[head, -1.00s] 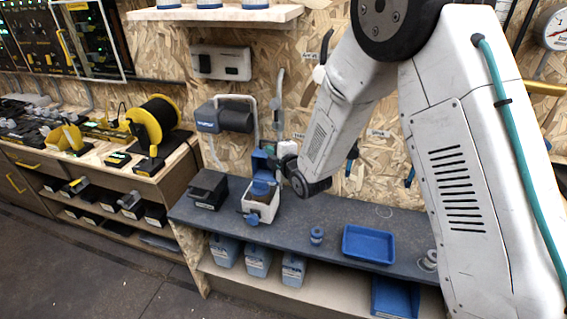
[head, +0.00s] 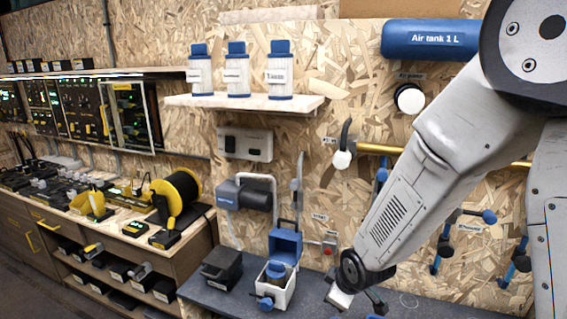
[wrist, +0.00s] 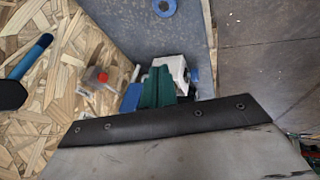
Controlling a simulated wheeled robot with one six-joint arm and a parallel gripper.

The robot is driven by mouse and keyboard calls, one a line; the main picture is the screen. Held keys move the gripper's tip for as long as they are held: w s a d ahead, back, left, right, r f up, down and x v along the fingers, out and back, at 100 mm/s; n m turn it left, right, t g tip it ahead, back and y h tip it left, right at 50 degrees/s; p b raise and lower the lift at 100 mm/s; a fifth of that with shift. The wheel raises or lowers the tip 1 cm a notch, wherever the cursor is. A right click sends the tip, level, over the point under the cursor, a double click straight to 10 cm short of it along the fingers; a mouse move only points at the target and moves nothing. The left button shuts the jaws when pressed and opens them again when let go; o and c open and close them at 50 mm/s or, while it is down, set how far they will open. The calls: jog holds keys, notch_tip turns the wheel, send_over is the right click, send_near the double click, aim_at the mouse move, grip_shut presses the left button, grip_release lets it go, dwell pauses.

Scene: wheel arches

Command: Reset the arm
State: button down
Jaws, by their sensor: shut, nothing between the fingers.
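My arm reaches down from the upper right in the head view. Its end, with my gripper (head: 338,299), hangs low over the dark bench, right of the white box (head: 290,290) with its blue lid raised. My gripper is shut and empty, small in the picture, with its fingers hard to make out. In the wrist view, part of the white box (wrist: 172,66) shows near the centre, partly hidden by a teal piece in front of it.
A black bin (head: 222,268) stands left of the white box. A shelf (head: 245,103) holding three bottles is above. A blue air tank (head: 432,39), a yellow pipe (head: 375,149) and blue-handled valves (head: 447,240) are on the wall by my arm.

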jog(key=s+d+r+m+g, duration=0.1)
jog(key=s+d+r+m, duration=0.3)
jog(key=s+r, duration=0.4)
jog(key=s+d+r+m+g+h, duration=0.1)
jog(key=s+d+r+m, duration=0.3)
jog(key=s+r, duration=0.4)
jog(key=s+d+r+m+g, duration=0.2)
jog(key=s+d+r+m, duration=0.2)
jog(key=s+r, duration=0.4)
jog(key=s+d, duration=0.1)
jog(key=s, duration=0.2)
jog(key=shift+d+h, duration=0.3)
jog(key=shift+d, duration=0.05)
